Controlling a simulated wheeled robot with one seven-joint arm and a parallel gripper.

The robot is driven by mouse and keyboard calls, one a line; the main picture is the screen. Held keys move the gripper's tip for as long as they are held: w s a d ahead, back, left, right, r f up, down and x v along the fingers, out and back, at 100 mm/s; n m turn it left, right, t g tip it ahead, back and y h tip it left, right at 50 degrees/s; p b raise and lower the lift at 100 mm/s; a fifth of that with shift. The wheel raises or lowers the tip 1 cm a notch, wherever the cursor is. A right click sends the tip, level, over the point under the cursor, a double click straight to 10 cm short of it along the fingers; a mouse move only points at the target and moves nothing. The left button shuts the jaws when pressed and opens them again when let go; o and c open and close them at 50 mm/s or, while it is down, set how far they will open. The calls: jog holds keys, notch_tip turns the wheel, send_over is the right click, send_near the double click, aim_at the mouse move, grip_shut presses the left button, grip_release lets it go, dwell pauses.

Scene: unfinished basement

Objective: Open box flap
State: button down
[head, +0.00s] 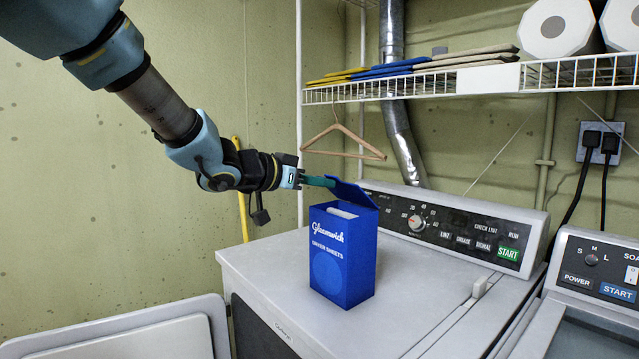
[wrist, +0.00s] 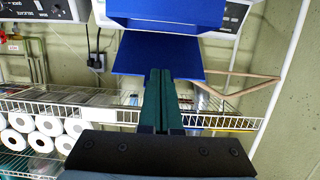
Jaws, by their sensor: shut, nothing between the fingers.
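The blue "Gleamwick" dryer sheets box (head: 342,262) stands upright on top of the dryer. Its flap (head: 356,194) is raised and tilted above the open top, and white contents show at the opening. In the wrist view the box (wrist: 165,14) is at the top edge, with the flap (wrist: 185,58) below it. My gripper (head: 333,182) is shut and empty, its teal fingertips at the flap's left edge. In the wrist view the closed fingertips (wrist: 160,72) overlap the flap; I cannot tell whether they touch it.
The dryer top (head: 265,262) is clear around the box. Its control panel (head: 455,228) rises behind. A wire shelf (head: 430,84) with folded cloths and a wooden hanger (head: 343,140) are above and behind. A second machine (head: 590,290) stands at right.

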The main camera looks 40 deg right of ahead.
jog(key=shift+s+d+r+p, duration=0.1)
jog(key=shift+d+r+p, duration=1.05)
jog(key=shift+r+p, duration=0.2)
jog(key=shift+s+d+r+p, duration=0.1)
jog(key=shift+d+r+p, duration=0.2)
jog(key=shift+d, duration=0.25)
jog(key=shift+w+d+r+p, duration=0.1)
jog(key=shift+d+r+p, duration=0.1)
jog(key=shift+d+p, duration=0.25)
jog(key=shift+s+d+r+p, duration=0.1)
jog(key=shift+d+r+p, duration=0.15)
jog(key=shift+d, duration=0.4)
jog(key=shift+s+d+r+p, duration=0.15)
jog(key=shift+d+p, duration=0.3)
jog(key=shift+d, duration=0.7)
jog(key=shift+d+p, duration=0.35)
jog(key=shift+d, duration=0.55)
jog(key=x, duration=0.3)
